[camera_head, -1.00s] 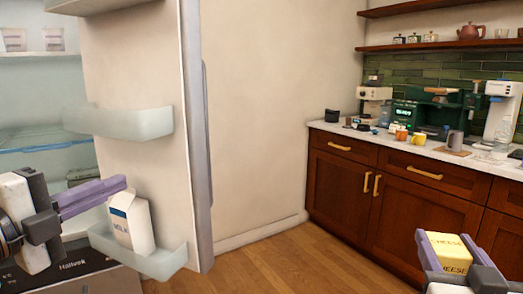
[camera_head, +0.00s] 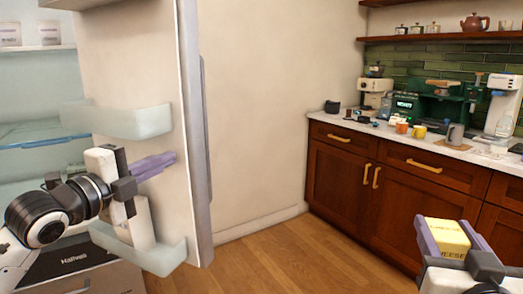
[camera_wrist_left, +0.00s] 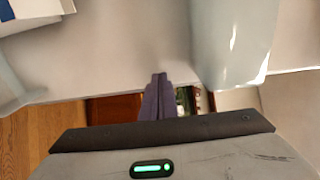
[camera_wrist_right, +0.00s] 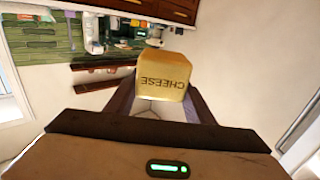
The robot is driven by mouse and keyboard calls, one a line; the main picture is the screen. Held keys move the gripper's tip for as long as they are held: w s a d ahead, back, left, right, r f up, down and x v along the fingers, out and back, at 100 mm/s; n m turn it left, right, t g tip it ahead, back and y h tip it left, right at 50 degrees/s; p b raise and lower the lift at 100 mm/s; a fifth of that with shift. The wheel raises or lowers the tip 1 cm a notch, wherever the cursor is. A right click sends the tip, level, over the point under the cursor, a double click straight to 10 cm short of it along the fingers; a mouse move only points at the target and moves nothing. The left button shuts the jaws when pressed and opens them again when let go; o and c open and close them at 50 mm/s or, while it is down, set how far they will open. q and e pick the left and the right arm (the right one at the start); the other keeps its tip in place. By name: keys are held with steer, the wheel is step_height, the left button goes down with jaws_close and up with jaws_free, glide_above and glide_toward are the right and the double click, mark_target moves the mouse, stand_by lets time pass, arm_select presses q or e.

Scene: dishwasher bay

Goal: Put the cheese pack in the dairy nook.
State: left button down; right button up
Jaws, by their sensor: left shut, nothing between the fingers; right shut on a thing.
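The yellow cheese pack (camera_head: 450,239) is at the lower right of the head view, between the purple fingers of my right gripper (camera_head: 452,240). It also shows in the right wrist view (camera_wrist_right: 163,80), with its CHEESE lettering upside down. My right gripper is shut on it. My left gripper (camera_head: 165,165) is shut and empty in front of the open fridge door (camera_head: 150,60). In the left wrist view its fingertips (camera_wrist_left: 158,80) are together. Which part of the fridge is the dairy nook I cannot tell.
A milk carton (camera_head: 142,225) stands in the lower door bin (camera_head: 165,258), partly hidden by my left gripper. An upper door bin (camera_head: 140,122) looks empty. Fridge shelves (camera_head: 40,142) lie at left. A counter (camera_head: 400,135) with coffee machines stands at right; the floor between (camera_head: 260,260) is clear.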

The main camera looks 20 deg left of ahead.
mark_target(182, 151)
arm_select(q)
steer(key=shift+w+d, duration=0.1)
steer(key=shift+w, duration=0.9)
arm_select(e)
steer(key=shift+r, duration=0.25)
